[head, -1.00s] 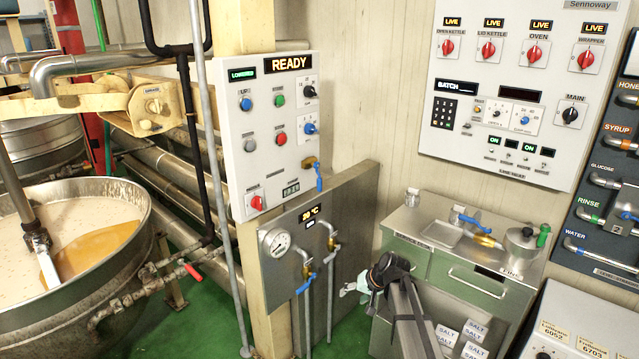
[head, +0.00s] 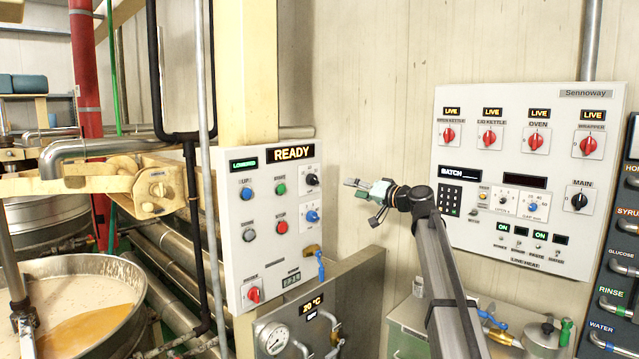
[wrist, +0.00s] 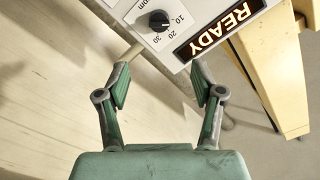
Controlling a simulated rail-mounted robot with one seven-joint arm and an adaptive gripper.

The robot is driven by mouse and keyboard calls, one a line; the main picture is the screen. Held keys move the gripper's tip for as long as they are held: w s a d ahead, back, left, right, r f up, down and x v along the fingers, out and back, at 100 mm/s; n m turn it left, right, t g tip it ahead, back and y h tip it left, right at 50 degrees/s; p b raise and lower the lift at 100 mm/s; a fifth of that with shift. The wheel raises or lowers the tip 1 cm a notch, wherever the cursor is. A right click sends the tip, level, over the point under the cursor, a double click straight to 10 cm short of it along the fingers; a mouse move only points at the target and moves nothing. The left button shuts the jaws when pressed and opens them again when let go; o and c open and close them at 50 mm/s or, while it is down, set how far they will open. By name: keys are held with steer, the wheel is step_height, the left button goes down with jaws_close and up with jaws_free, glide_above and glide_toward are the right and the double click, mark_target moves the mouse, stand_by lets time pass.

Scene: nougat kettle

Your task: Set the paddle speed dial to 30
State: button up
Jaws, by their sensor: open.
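The paddle speed dial is a black knob (head: 312,180) at the upper right of the white kettle panel (head: 262,245). In the wrist view the knob (wrist: 158,20) sits at the top, with marks 10, 20 and 30 and part of "rpm" beside it. I cannot surely read its pointer. My gripper (head: 361,202) is open and empty, to the right of the panel and apart from the knob. In the wrist view the knob lies beyond the spread green-grey fingers (wrist: 160,80), between their lines. A blue dial (head: 312,216) sits just below the black knob.
A lit READY sign (head: 291,153) tops the panel, close to the knob. A blue-handled valve (head: 320,266) juts out below. A grey pipe (head: 204,120) stands left of the panel. The breaker panel (head: 520,175) is right of my arm; bare wall lies between.

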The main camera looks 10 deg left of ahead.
mark_target(316, 181)
steer(key=p+x, duration=0.4)
steer(key=x, duration=1.3)
steer(key=shift+a+f+p, duration=0.1)
steer(key=shift+p, duration=0.2)
steer(key=c, duration=1.1)
